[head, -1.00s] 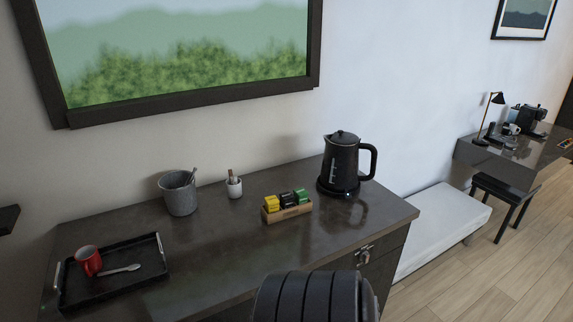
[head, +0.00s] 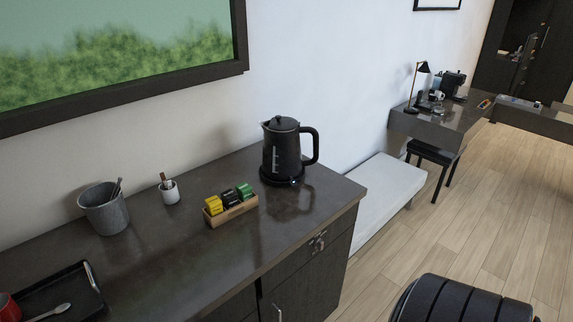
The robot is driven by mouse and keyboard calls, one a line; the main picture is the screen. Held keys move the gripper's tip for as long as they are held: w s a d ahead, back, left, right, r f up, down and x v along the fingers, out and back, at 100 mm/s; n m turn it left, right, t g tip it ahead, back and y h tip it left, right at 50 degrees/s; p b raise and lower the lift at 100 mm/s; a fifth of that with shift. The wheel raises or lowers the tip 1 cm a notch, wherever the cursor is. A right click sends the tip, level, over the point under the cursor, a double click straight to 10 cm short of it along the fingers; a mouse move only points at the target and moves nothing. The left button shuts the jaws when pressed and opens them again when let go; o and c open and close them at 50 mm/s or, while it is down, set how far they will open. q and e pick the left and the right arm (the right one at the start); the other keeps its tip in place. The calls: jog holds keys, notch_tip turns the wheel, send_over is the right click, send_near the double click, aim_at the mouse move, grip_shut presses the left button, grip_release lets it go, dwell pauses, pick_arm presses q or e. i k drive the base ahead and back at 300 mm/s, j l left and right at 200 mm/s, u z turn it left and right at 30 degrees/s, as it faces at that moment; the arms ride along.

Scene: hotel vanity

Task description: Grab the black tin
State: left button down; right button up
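A small black tin (head: 229,196) stands between a yellow tin (head: 213,205) and a green tin (head: 246,190) in a low wooden holder (head: 233,213) on the dark countertop. The holder is to the left of the black kettle (head: 283,151). A black ribbed part of my own body shows at the bottom right. Neither gripper is visible in the head view.
The dark counter (head: 293,217) also bears a grey bucket (head: 105,211), a small white cup (head: 169,192) and a black tray (head: 75,290) with a red mug and a spoon (head: 52,311). A white bench (head: 372,194) and a desk (head: 437,124) are to the right. The wooden floor (head: 480,210) is open.

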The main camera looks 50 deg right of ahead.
aim_at(229, 198)
jog(key=i+z, duration=0.15)
jog(key=z, duration=1)
